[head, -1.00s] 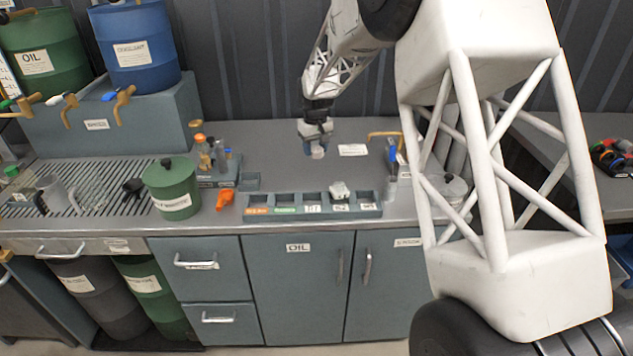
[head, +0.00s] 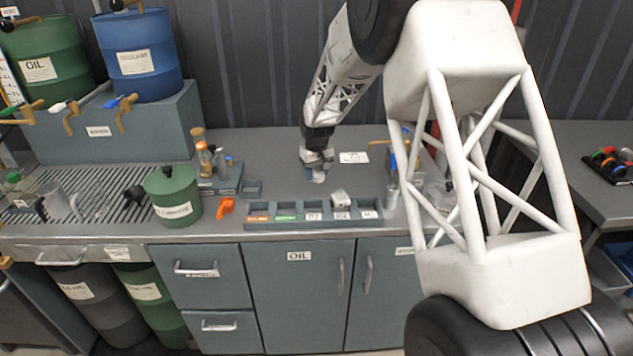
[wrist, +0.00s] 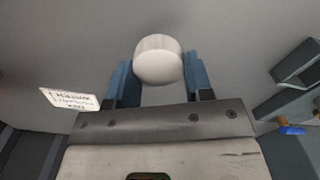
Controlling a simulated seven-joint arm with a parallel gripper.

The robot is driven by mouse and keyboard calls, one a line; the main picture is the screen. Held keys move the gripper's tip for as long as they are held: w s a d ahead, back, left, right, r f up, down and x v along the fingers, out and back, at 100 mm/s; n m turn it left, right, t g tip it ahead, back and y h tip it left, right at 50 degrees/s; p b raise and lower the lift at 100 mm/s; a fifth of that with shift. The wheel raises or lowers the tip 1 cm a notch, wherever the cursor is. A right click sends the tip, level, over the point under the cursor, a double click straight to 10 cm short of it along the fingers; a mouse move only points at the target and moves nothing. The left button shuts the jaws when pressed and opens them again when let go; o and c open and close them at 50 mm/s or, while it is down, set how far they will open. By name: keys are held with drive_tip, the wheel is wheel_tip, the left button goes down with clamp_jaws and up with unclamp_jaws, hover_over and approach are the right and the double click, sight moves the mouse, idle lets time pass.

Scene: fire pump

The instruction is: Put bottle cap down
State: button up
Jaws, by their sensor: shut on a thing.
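The white round bottle cap (wrist: 158,60) is held between the two blue fingers of my gripper (wrist: 158,84) in the wrist view. In the head view my gripper (head: 318,172) points down over the grey counter, behind the compartment tray, with the cap (head: 319,179) at its tips. The cap is at or close to the counter surface; I cannot tell whether it touches.
A labelled compartment tray (head: 357,216) lies in front, with a pale object (head: 340,196) on it. A green canister (head: 174,196), an orange item (head: 226,206) and a small bottle rack (head: 218,184) stand to the left. A white label (head: 353,157) lies behind right.

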sight(317, 188)
drive_tip(key=shift+f, duration=1.85)
drive_tip(key=shift+f, duration=0.15)
drive_tip(key=o, duration=0.9)
wheel_tip(317, 188, up, 12)
drive_tip(key=shift+r, duration=0.15)
